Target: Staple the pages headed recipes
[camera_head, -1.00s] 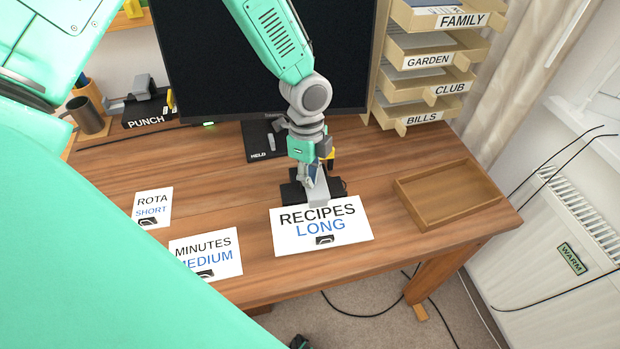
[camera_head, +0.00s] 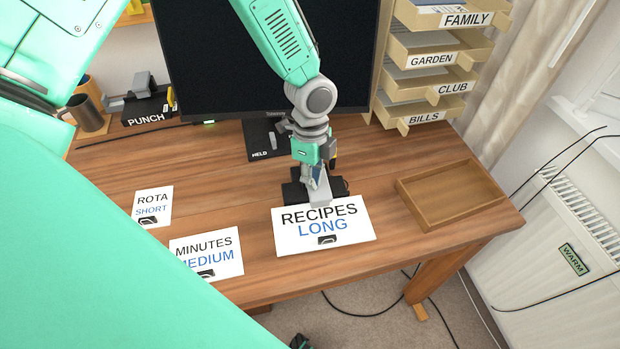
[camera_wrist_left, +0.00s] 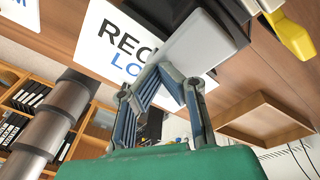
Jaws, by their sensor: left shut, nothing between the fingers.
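The white sheet headed RECIPES, LONG (camera_head: 338,240) lies flat near the desk's front edge, with a small dark mark printed below its words. It also shows in the wrist view (camera_wrist_left: 105,45). A stapler with a light grey top arm (camera_head: 320,192) and black base stands at its back edge; the front of the arm overlaps the sheet. In the wrist view its grey arm (camera_wrist_left: 200,45) fills the middle top. My left gripper (camera_head: 314,182) is shut and empty, fingers pointing down at the stapler's top; whether they touch is unclear. My right gripper is out of view.
Sheets headed MINUTES (camera_head: 210,256) and ROTA (camera_head: 152,203) lie left. An empty wooden tray (camera_head: 425,215) is at right. Behind stand a monitor (camera_head: 215,60), labelled shelves (camera_head: 405,90), a PUNCH (camera_head: 150,105) and a HELD pad (camera_head: 262,150). A yellow-handled item (camera_wrist_left: 292,35) is beside the stapler.

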